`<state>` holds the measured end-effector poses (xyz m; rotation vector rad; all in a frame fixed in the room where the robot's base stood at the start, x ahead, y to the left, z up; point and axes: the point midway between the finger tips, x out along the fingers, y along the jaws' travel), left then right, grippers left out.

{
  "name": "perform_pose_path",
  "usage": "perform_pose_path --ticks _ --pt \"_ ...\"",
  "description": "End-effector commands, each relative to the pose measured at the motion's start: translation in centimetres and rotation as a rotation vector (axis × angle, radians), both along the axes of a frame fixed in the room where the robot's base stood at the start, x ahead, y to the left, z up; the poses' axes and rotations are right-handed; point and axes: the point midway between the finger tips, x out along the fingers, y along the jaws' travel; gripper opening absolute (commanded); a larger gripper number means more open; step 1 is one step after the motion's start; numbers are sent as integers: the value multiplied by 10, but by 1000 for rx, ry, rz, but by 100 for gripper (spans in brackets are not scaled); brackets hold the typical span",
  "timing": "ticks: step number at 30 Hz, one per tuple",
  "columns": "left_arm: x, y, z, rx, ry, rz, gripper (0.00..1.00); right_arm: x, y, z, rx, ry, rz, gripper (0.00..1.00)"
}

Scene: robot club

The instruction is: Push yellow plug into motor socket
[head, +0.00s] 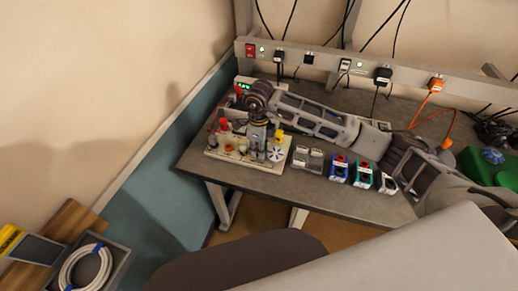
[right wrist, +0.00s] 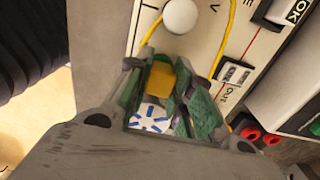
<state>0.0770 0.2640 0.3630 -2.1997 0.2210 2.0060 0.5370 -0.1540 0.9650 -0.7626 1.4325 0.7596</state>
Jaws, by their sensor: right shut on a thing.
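My right gripper (head: 258,143) points down over a cream training board (head: 222,152) on the grey bench. In the right wrist view its green-padded fingers (right wrist: 163,92) are shut on the yellow plug (right wrist: 162,76). A white disc with blue marks (right wrist: 152,118) shows between the fingers, close to the plug. The same disc is on the right part of the board in the head view (head: 276,154). I cannot make out the motor socket or tell how deep the plug sits. My left gripper is out of view.
A yellow wire (right wrist: 229,30) runs past the fingers, near a white knob (right wrist: 180,16) and an "Out" terminal block (right wrist: 235,74). Right of the board stand a grey holder (head: 307,158) and blue (head: 340,168) and green (head: 363,174) boxes. A power rail (head: 320,61) lines the back.

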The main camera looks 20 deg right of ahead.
Motion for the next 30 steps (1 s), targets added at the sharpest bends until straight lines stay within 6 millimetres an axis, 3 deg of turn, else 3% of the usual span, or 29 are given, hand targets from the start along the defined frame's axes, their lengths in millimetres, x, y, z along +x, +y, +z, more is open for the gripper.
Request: perform_pose_path --ticks 13,14,19,30 --pt "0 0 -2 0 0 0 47 0 0 -1 -1 1 0 1" --pt "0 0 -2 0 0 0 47 0 0 -1 -1 1 0 24" --pt "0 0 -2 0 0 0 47 0 0 -1 1 1 0 45" --pt "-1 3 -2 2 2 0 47 0 0 0 0 0 0 47"
